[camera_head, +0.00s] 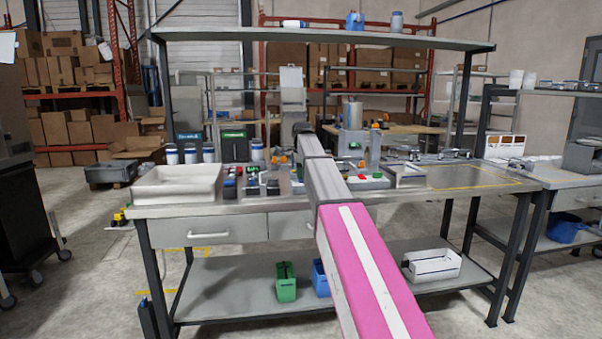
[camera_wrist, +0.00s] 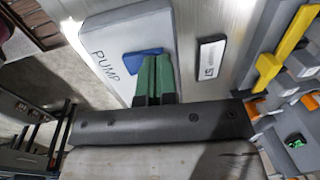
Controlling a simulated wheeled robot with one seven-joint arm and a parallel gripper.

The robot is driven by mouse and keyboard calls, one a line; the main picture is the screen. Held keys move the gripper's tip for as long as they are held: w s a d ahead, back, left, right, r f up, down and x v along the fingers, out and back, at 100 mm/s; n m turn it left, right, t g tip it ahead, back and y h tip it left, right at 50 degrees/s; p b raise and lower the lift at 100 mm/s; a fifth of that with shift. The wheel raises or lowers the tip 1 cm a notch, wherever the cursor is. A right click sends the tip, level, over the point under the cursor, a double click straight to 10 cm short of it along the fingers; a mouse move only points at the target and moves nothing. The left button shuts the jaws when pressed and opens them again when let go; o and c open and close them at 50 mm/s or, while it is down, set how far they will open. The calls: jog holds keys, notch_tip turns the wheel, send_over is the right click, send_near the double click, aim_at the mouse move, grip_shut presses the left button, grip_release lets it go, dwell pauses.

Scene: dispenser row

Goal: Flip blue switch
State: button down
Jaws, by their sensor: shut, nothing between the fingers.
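The blue switch (camera_wrist: 136,62) shows in the wrist view on a pale grey panel (camera_wrist: 117,41) marked "PUMP". It looks like a flat blue piece, and its lower right part is hidden behind my fingers. My gripper (camera_wrist: 157,62) has green fingers, closed together and holding nothing. The fingertips are right at the switch's right part; I cannot tell whether they touch it. In the head view my arm reaches away over the bench towards a pale upright box (camera_head: 291,78), and the fingers and switch cannot be made out there.
A small dark-framed label plate (camera_wrist: 210,57) is right of the panel, with a yellow bar (camera_wrist: 268,65) further right. On the bench (camera_head: 420,202) stand a white tray (camera_head: 176,185), several blue-and-white containers (camera_head: 190,154) and a dark green-topped box (camera_head: 233,147). An overhead shelf (camera_head: 330,37) spans the bench.

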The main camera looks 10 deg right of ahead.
jog(key=shift+f, duration=0.15)
jog(key=shift+s, duration=0.1)
jog(key=shift+s+r, duration=0.25)
jog(key=shift+s, duration=0.35)
dwell(0.3)
jog(key=shift+w+d+r, duration=0.1)
jog(key=shift+w+r, duration=0.1)
jog(key=shift+r, duration=0.4)
notch_tip(320, 180, up, 13)
jog(key=w, duration=0.1)
jog(key=shift+w, duration=0.15)
